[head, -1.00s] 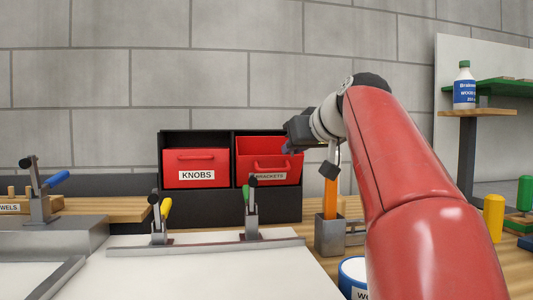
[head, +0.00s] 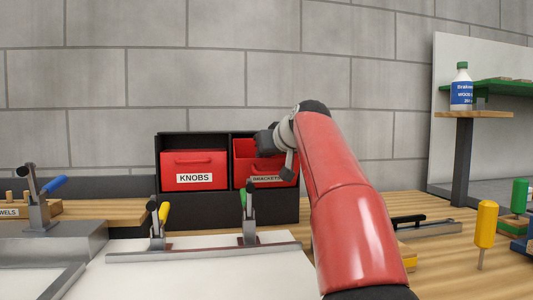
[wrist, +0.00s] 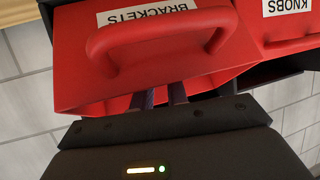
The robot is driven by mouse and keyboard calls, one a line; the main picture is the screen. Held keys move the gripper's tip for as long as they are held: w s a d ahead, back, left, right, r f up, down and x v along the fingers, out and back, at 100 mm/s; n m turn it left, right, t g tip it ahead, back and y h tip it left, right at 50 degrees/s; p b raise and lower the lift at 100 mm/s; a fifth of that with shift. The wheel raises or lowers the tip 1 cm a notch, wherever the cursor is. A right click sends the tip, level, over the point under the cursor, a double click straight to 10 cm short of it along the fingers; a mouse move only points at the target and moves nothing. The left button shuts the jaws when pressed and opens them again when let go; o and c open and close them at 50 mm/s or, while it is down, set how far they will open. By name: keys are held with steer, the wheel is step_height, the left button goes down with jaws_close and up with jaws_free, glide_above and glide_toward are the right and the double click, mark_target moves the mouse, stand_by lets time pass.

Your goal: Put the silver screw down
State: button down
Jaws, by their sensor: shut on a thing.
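My gripper (wrist: 164,94) is shut, with its two dark fingers reaching into the open red BRACKETS drawer (wrist: 72,68). The fingertips are hidden by the drawer's inside and my gripper's body. The silver screw cannot be made out in either view; what the fingers hold is out of sight. In the head view my gripper (head: 268,141) is over the BRACKETS drawer (head: 283,175), which is pulled out and partly covered by my wrist.
The KNOBS drawer (head: 194,170) beside it is shut. Upright clamps with green (head: 243,198) and yellow (head: 164,213) handles stand in front of the drawers. A bottle (head: 461,88) stands on a raised shelf at the right. The bench's right side holds several tools.

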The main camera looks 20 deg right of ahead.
steer(key=shift+f+b, duration=0.5)
steer(key=shift+f, duration=0.1)
steer(key=c, duration=1.4)
jaws_free()
steer(key=shift+f, duration=0.1)
steer(key=shift+r, duration=0.25)
steer(key=shift+w+r+p, duration=0.1)
steer(key=shift+r+p, duration=0.4)
steer(key=shift+p, duration=0.2)
steer(key=b+v, duration=0.1)
steer(key=v, duration=1.1)
